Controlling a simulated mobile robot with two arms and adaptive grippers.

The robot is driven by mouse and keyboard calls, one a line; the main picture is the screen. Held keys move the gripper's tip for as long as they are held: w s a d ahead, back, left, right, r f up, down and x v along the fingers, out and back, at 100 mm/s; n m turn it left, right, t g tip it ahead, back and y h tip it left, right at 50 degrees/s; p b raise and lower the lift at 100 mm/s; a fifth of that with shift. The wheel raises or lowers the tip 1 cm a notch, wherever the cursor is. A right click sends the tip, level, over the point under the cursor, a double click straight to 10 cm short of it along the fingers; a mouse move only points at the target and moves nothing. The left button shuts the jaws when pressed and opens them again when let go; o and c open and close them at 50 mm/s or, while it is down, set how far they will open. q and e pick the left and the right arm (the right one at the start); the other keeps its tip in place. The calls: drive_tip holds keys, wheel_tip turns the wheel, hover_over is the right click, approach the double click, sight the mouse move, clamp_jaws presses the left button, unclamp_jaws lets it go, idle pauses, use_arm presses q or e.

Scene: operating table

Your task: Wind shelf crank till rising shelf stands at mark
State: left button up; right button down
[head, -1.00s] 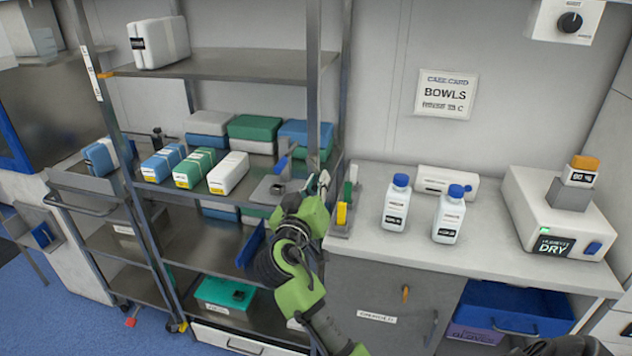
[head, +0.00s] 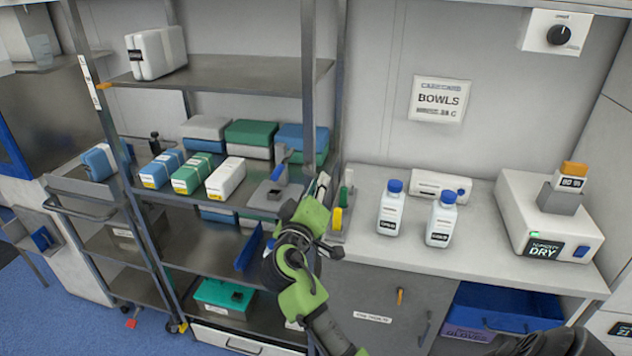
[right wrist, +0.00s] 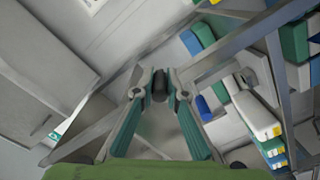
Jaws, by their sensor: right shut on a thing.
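The rising shelf (head: 225,72) is the upper steel shelf of the rack and bears a white case (head: 155,52). An orange pointer (head: 104,86) at its left front corner stands beside a white scale strip (head: 90,82) on the left post, around mid-strip. The exact mark is too small to read. My right gripper (head: 321,188) is at the rack's right front post. In the right wrist view its fingers (right wrist: 159,92) are closed on a dark knob, seemingly the crank handle (right wrist: 159,84). The rest of the crank is mostly hidden. My left gripper is out of view.
Several packs (head: 192,174) lie on the shelf below, near a grey block with a blue lever (head: 281,165). The counter (head: 370,250) at right holds two bottles (head: 391,208) and a white device (head: 550,215). A cart (head: 75,205) stands left.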

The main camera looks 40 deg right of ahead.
drive_tip(key=r+n+p, duration=0.3)
drive_tip(key=shift+s+d, duration=0.15)
drive_tip(key=shift+d, duration=0.1)
drive_tip(key=shift+r+n+p, duration=0.25)
drive_tip(key=shift+n+p, duration=0.95)
drive_tip(key=shift+n, duration=0.5)
drive_tip(key=c, duration=2)
unclamp_jaws()
drive_tip(key=shift+f, duration=0.1)
drive_tip(key=shift+c, duration=0.2)
drive_tip(key=shift+a+f, duration=0.1)
drive_tip(key=shift+f, duration=0.05)
drive_tip(key=shift+f, duration=0.1)
drive_tip(key=shift+s+a, duration=0.25)
drive_tip(key=shift+a, duration=0.2)
drive_tip(key=v, duration=1.1)
